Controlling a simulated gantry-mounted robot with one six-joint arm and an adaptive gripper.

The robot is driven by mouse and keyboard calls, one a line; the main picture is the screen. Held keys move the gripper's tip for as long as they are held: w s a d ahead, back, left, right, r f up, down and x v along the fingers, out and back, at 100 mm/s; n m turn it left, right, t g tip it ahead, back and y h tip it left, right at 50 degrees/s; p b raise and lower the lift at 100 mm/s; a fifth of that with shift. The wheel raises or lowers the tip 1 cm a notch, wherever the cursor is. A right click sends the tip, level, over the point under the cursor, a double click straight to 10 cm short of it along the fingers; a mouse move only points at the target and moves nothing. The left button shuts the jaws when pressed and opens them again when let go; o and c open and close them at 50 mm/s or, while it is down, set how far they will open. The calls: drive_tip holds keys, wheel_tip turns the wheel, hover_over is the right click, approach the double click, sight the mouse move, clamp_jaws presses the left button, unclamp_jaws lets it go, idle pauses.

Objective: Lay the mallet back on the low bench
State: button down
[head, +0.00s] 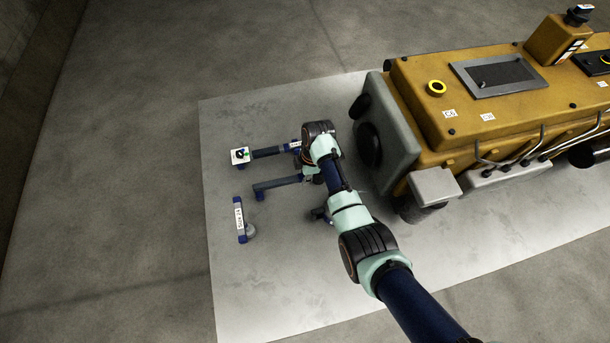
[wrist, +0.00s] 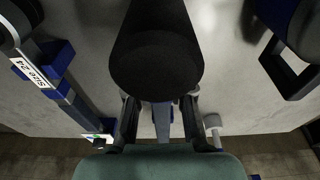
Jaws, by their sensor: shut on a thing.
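The mallet shows in the wrist view as a large, dark, blunt cylinder (wrist: 155,65), close to the camera. My gripper (wrist: 160,112) is shut on it, and its two dark fingers show either side below the cylinder. A low blue-grey beam on blue feet (head: 277,183) lies just left of my arm's end. It looks like the low bench, though I cannot be sure. It also shows behind the fingers in the wrist view (wrist: 162,122), partly hidden. I cannot tell whether the mallet touches it.
A parallel rack (head: 267,152) with a white plate (head: 241,155) stands beyond; its label reads "Size 24" in the wrist view (wrist: 32,72). A labelled blue stand (head: 240,216) is at lower left. The yellow engine (head: 430,120) stands right. The pale mat (head: 285,285) is clear toward the front.

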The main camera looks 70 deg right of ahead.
drive_tip(key=shift+f+b, duration=0.7)
drive_tip(key=shift+f, duration=0.35)
drive_tip(key=c, duration=0.9)
unclamp_jaws()
drive_tip(key=shift+c, duration=0.2)
